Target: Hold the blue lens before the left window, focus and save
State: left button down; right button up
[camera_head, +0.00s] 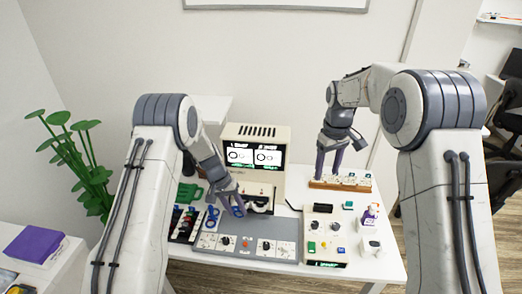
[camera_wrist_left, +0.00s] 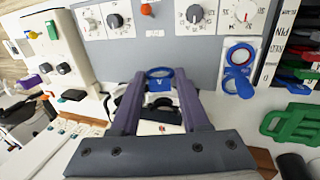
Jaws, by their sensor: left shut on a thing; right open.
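My left gripper (camera_head: 233,204) is shut on a blue ring-shaped lens (camera_head: 238,210). The lens also shows between the purple fingers in the left wrist view (camera_wrist_left: 160,78). It is held in front of the lower part of the cream eye-test machine (camera_head: 279,139), above the grey panel (camera_head: 247,249). The machine's lit display has a left window (camera_head: 239,156) and a right window (camera_head: 267,157), each with a ring picture. Whether the lens lines up with a window cannot be told. My right gripper (camera_head: 329,166) is open above a wooden rack (camera_head: 350,187).
A second blue lens with a red inner ring (camera_wrist_left: 239,55) sits beside the dials. A control box (camera_head: 322,213) with knobs and coloured buttons stands right of the panel.

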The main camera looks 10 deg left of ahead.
jog(key=shift+c, duration=0.3)
dwell(0.5)
grip_shut()
dwell(1.6)
